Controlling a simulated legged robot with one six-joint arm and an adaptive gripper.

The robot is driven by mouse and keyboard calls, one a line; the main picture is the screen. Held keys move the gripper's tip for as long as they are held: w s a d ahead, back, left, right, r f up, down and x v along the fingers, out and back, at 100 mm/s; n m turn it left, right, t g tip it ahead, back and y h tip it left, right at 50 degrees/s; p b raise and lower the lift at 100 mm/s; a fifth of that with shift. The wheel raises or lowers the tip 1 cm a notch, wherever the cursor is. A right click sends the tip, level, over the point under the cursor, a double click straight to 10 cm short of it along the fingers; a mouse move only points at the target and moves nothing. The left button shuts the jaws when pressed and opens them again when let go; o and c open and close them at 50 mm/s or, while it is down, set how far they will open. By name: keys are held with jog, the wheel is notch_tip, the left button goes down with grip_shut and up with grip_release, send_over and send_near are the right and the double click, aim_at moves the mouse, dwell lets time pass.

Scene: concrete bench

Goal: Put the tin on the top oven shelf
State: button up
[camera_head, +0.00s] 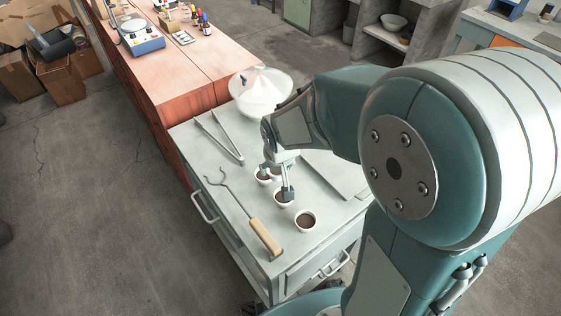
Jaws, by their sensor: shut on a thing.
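My gripper (277,180) is over a grey metal cabinet top (224,182), shut among small white cups with dark contents. It appears to be shut on one of these cups, but my fingers and wrist partly hide the contact. One cup (284,199) is just below a fingertip. Another cup (305,220) stands apart, nearer the front corner. A flat grey metal plate or tray (340,177) lies right of my gripper, partly hidden by my arm. I cannot tell which of these is the tin. I cannot make out an oven or its shelf.
Tongs (219,138) and a wooden-handled tool (262,232) lie on the cabinet's left side. A red-wood bench (190,67) adjoins behind. Cardboard boxes (62,78) stand far left. Floor on the left is clear.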

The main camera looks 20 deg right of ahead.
jog(key=w+d+f, duration=0.1)
jog(key=w+f, duration=0.1)
jog(key=w+d+f, duration=0.2)
jog(key=w+f, duration=0.1)
jog(key=w+d+f, duration=0.2)
jog(key=w+f, duration=0.1)
jog(key=shift+w, duration=0.1)
notch_tip(320, 180, down, 3)
jog(key=shift+d+f, duration=0.1)
jog(key=shift+d, duration=0.05)
jog(key=o, duration=0.8)
jog(key=shift+o, duration=0.2)
